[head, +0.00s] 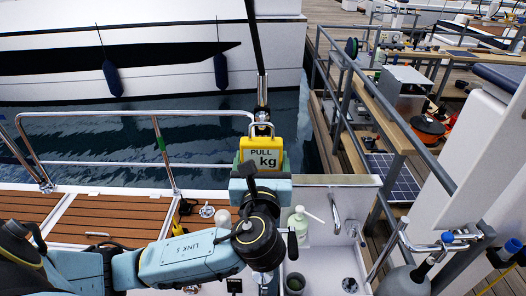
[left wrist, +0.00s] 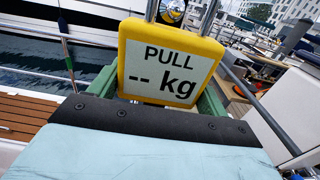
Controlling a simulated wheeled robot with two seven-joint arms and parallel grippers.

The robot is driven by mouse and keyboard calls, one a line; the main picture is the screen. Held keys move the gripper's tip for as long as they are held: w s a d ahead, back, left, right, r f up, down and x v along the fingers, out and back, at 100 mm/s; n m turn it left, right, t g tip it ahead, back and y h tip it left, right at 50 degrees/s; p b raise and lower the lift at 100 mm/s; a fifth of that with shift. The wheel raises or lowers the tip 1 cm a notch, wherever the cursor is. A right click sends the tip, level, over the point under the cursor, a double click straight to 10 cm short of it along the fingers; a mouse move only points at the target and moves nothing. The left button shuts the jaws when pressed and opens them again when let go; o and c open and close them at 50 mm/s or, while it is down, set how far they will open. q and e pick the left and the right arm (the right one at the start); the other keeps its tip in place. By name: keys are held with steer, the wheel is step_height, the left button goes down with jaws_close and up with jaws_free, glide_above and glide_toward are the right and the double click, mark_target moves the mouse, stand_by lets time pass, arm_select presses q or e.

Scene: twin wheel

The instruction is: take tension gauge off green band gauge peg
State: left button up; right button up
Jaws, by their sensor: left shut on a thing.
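The tension gauge (head: 262,153) is a yellow block with a pale face reading "PULL" and "kg", and a metal loop on top. It fills the middle of the left wrist view (left wrist: 168,62), its face toward the camera and slightly tilted. My left gripper (head: 261,178) is shut on its lower part. A green band (head: 161,143) shows on a slim rail post to the left, apart from the gauge. I cannot tell whether a peg is behind the gauge or whether the gauge still touches one. My right gripper is not in view.
A steel rail (head: 90,163) runs left of the gauge above the wooden deck (head: 110,217). A soap bottle (head: 299,222) and a tap (head: 337,212) stand by the white sink at right. A dark post rises behind the gauge. Water lies beyond.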

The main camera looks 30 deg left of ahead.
arm_select(q)
steer(key=shift+v, duration=3.5)
